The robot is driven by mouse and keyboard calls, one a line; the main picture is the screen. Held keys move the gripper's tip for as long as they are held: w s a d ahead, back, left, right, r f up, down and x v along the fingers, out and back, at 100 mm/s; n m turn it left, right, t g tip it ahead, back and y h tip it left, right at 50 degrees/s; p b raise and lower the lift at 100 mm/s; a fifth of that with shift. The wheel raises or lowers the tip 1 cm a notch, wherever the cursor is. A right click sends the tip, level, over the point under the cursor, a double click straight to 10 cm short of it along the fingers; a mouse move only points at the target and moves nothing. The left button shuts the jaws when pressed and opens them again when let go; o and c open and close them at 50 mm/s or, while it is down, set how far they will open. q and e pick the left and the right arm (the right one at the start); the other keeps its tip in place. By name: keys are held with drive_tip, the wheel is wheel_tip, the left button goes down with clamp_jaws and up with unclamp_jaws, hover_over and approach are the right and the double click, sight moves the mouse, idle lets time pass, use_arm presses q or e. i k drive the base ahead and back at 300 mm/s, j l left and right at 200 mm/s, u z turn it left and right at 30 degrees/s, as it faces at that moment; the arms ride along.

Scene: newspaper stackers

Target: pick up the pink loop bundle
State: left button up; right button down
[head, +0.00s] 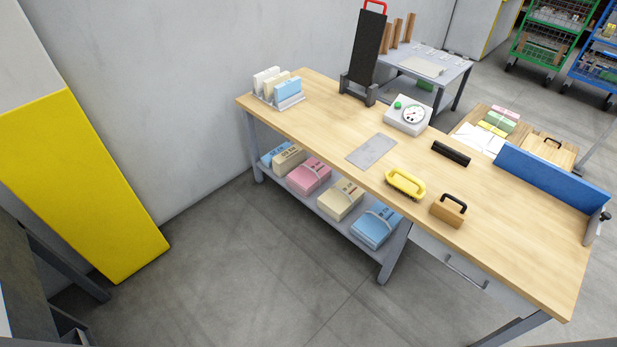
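The pink loop bundle (309,174) lies on the lower shelf of the wooden-topped workbench (320,105). A pale loop band crosses its top. It sits between a beige and blue pair of bundles to its left and a cream bundle (341,199) to its right. The bench top overhangs close above it. Neither of my grippers shows in the head view.
A blue bundle (376,226) lies at the right end of the grey lower shelf (325,214). On the bench top are a dial scale (409,115), a yellow-handled tool (405,184) and a wooden block with handle (448,210). A yellow-and-grey panel (80,180) stands left. The floor before the bench is clear.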

sight(310, 175)
drive_tip(key=z, duration=1.35)
drive_tip(key=j, duration=1.95)
